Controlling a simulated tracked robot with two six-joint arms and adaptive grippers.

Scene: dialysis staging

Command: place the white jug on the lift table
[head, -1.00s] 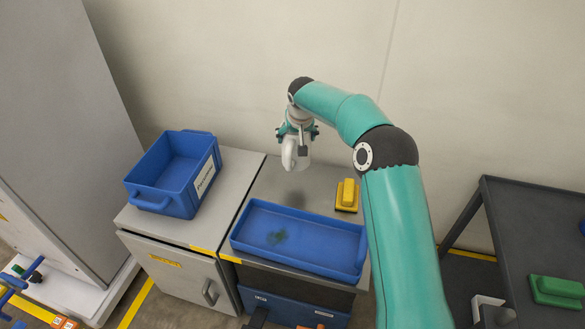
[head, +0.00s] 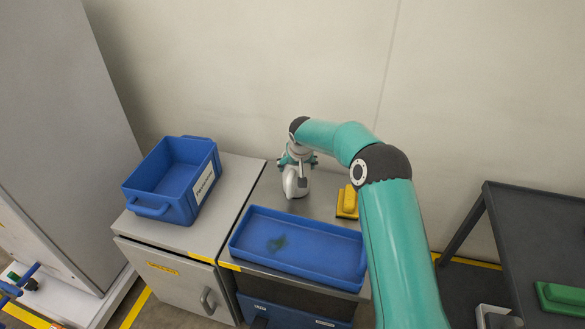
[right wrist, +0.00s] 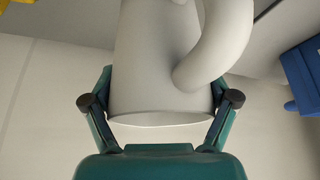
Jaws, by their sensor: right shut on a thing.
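The white jug (head: 291,184) is in my right gripper (head: 297,160), over the back of a grey metal top behind a blue tray. The jug is low, at or just above this surface; I cannot tell whether it touches. In the right wrist view the jug (right wrist: 150,75) fills the space between the fingers of my right gripper (right wrist: 160,103), with its curved handle toward the right. The grey top (head: 323,184) looks like the lift table, though no label shows. My left gripper is not in view.
The shallow blue tray (head: 300,283) takes up the front of the grey top. A yellow block (head: 348,203) lies right of the jug. A deep blue bin (head: 150,208) stands on the cabinet to the left. A dark cart (head: 540,235) with a green block (head: 562,298) is at right.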

